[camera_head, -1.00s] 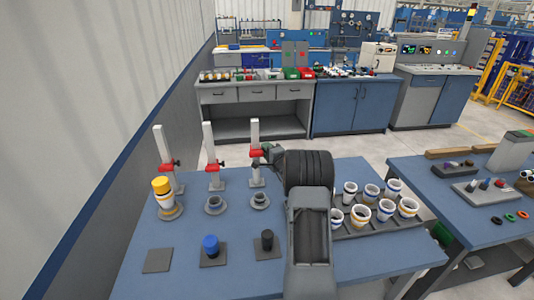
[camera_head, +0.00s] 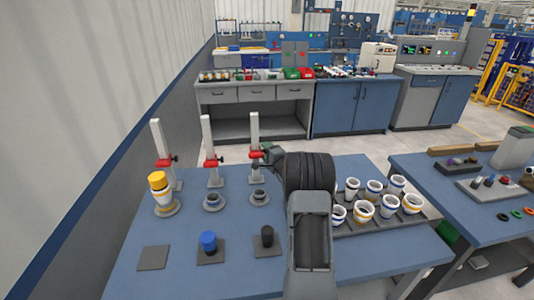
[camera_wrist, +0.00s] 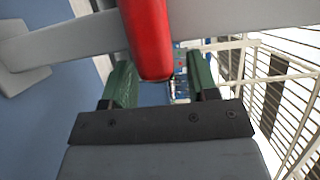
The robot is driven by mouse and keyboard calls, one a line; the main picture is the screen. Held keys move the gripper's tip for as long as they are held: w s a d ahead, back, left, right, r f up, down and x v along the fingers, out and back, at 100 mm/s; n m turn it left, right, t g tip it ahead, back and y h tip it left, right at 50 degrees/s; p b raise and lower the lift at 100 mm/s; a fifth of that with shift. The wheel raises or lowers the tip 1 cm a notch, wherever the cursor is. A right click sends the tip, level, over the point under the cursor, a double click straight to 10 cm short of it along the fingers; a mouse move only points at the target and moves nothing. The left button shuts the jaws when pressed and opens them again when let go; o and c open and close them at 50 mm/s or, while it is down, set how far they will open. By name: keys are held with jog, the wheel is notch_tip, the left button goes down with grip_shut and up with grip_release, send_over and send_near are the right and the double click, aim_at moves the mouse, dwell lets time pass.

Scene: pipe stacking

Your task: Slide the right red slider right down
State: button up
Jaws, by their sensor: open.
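Three upright grey posts stand at the back of the blue table (camera_head: 222,255), each with a red slider. The right red slider (camera_head: 256,154) sits partway up the right post (camera_head: 254,130). My gripper (camera_head: 270,154) is just right of this slider in the head view, partly hidden by my own arm. In the wrist view, my gripper (camera_wrist: 160,80) is open, with green fingers apart. The red slider (camera_wrist: 148,40) shows between and above them; I cannot tell whether they touch it. The middle slider (camera_head: 212,162) and left slider (camera_head: 166,161) are on their posts.
A yellow-topped cup stack (camera_head: 159,187) stands before the left post. Grey pegs (camera_head: 212,200) stand before the others. A blue cylinder (camera_head: 208,242) and a black cylinder (camera_head: 267,236) are on front pads. Several cups (camera_head: 363,207) fill a tray right of my arm.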

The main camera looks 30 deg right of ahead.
jog(key=shift+s, duration=0.1)
jog(key=s+b, duration=0.2)
jog(key=s, duration=1.1)
jog(key=shift+s+a, duration=0.35)
jog(key=shift+a, duration=0.1)
